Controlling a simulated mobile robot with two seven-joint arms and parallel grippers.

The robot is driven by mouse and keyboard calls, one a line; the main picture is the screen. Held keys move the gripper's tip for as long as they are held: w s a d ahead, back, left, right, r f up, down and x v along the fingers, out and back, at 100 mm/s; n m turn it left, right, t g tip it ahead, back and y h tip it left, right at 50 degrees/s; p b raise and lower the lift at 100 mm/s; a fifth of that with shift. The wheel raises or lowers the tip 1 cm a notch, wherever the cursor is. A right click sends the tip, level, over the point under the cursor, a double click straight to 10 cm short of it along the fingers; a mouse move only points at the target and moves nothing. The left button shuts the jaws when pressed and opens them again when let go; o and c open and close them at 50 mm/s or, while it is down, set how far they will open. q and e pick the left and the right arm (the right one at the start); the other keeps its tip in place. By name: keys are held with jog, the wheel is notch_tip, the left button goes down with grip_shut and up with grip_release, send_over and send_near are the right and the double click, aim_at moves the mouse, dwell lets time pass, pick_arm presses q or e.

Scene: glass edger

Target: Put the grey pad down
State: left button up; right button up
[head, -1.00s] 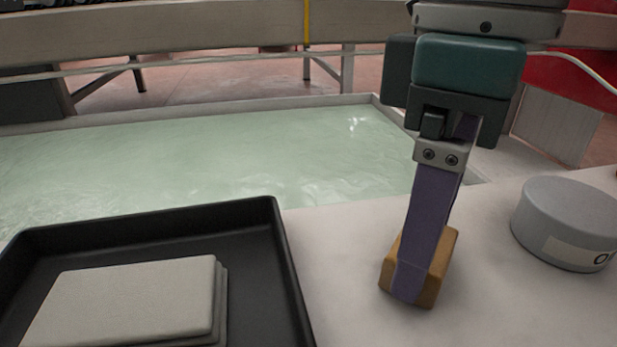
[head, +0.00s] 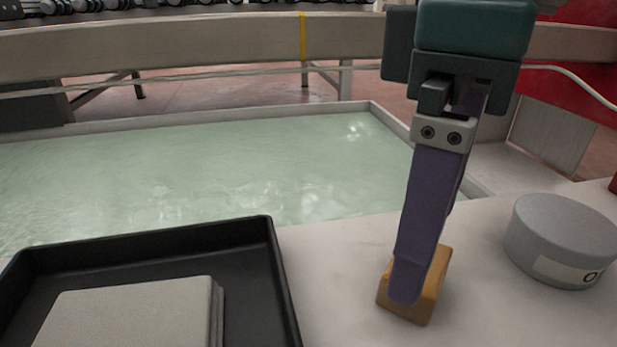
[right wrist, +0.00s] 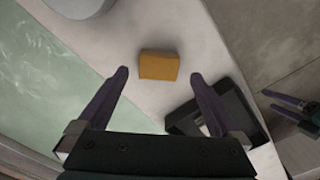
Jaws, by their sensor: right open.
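Light grey pads (head: 130,312) lie stacked in a black tray (head: 285,295) at the lower left of the head view. My right gripper (head: 405,295) points down over an orange block (head: 432,285) on the pale worktop; its near finger hides part of the block. In the right wrist view my right gripper (right wrist: 159,73) is open with nothing held, and the orange block (right wrist: 158,66) shows between its fingertips, apart from both. The tray (right wrist: 245,105) is partly behind a finger there. My left gripper (right wrist: 290,108) shows small at the right edge; its jaw opening is unclear.
A round grey tub (head: 560,235) with a label stands right of the block. A shallow basin of pale green water (head: 200,180) lies behind the worktop. The worktop (head: 340,260) is clear between tray and block. A beam (head: 180,50) crosses the back.

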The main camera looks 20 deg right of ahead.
notch_tip(320, 180, up, 9)
jog(key=p, duration=0.2)
jog(key=shift+r+p, duration=0.2)
jog(key=shift+p, duration=0.15)
